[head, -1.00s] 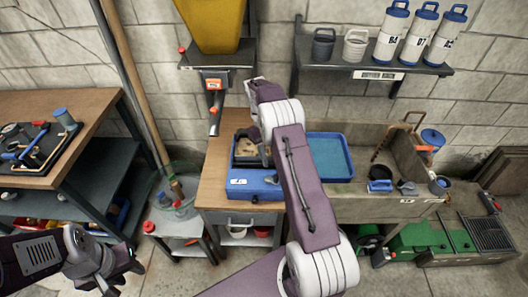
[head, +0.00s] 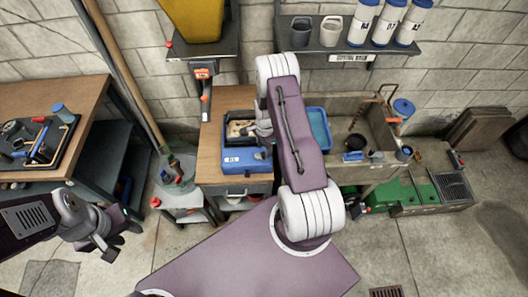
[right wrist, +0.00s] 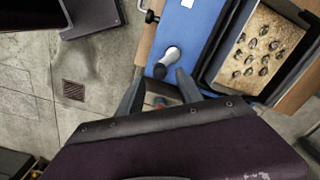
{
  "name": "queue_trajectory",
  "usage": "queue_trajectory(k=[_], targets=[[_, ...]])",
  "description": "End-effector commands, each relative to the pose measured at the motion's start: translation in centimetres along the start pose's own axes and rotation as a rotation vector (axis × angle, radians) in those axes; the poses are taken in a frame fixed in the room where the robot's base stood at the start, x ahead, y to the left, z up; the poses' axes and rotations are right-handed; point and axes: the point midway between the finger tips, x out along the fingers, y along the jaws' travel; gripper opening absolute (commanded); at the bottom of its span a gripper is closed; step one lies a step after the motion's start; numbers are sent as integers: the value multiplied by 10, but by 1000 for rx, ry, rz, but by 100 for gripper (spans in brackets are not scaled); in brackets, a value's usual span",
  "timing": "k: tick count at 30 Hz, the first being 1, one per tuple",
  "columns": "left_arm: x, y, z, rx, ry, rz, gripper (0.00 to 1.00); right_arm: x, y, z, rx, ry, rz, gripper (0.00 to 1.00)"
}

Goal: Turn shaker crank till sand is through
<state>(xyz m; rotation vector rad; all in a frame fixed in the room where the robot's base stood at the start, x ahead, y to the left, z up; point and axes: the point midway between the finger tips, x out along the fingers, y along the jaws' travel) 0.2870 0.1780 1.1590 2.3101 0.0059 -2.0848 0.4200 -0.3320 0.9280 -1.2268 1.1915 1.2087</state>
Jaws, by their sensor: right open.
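The shaker is a blue box (head: 246,160) on the wooden bench, with a black-rimmed tray (head: 228,141) behind it. The right wrist view shows the blue body (right wrist: 200,30) and beige sand with several dark lumps (right wrist: 262,48) in the tray. A crank grip (right wrist: 171,56), pale at one end and dark at the other, projects from the blue body. My right gripper (right wrist: 158,88) is open and empty, its fingertips just short of the grip. In the head view my right arm hides much of it. My left gripper (head: 105,246) hangs over the floor, away from the shaker; its jaw gap is unclear.
A blue tray (head: 320,130) and a stone sink (head: 372,130) lie right of the shaker. A tool table (head: 75,90) stands left. Open floor (head: 180,245) lies in front.

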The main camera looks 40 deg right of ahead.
Motion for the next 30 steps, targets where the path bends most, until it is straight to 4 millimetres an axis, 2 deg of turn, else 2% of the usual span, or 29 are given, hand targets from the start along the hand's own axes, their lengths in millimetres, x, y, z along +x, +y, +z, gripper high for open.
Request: queue_trajectory(k=[3,9,18,23,30], targets=[[-10,0,-1,0,0,0,36,22,1,1,-1,-2,4,43],[-15,0,-2,0,0,0,36,46,0,0,-2,0,1,43],[-15,0,-2,0,0,0,36,51,0,0,-2,0,0,43],[-15,0,-2,0,0,0,36,51,0,0,-2,0,0,0],[-13,0,-1,0,0,0,36,51,0,0,-10,0,0,0]])
